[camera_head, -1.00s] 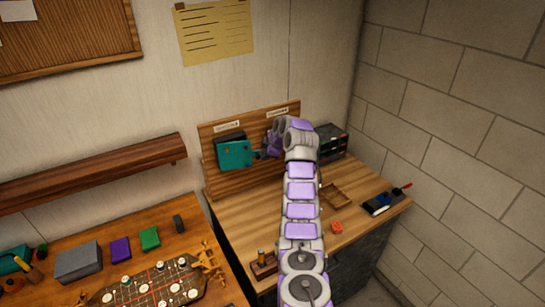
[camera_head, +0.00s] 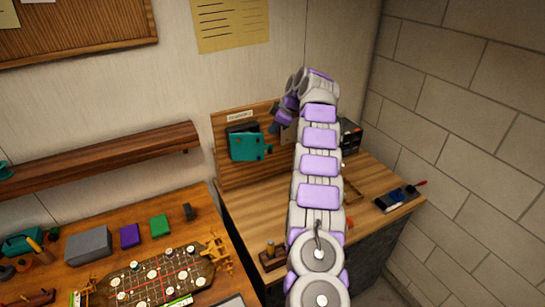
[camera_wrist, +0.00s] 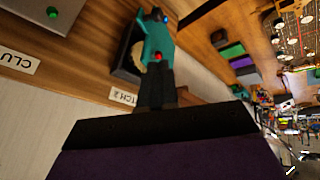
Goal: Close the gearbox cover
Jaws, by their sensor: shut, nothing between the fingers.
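The teal gearbox cover (camera_head: 245,147) is at the upright wooden board, in front of and below a dark box (camera_head: 237,128). In the wrist view the teal cover (camera_wrist: 159,42) stands out at an angle from the dark box (camera_wrist: 127,62), and a tan round part shows in the gap. The cover carries a blue and a red dot. My gripper (camera_head: 272,130) is just right of the cover and slightly above it. Its dark fingers (camera_wrist: 157,84) are together and empty, pointing at the cover; whether they touch it I cannot tell.
The wooden board (camera_head: 225,172) stands at the back of a wooden bench (camera_head: 245,205). My arm hides the bench's middle. A dark drawer unit (camera_head: 351,137) is right of my arm. A lower-left table (camera_head: 70,280) holds blocks and a game board. A wall shelf (camera_head: 100,160) is left.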

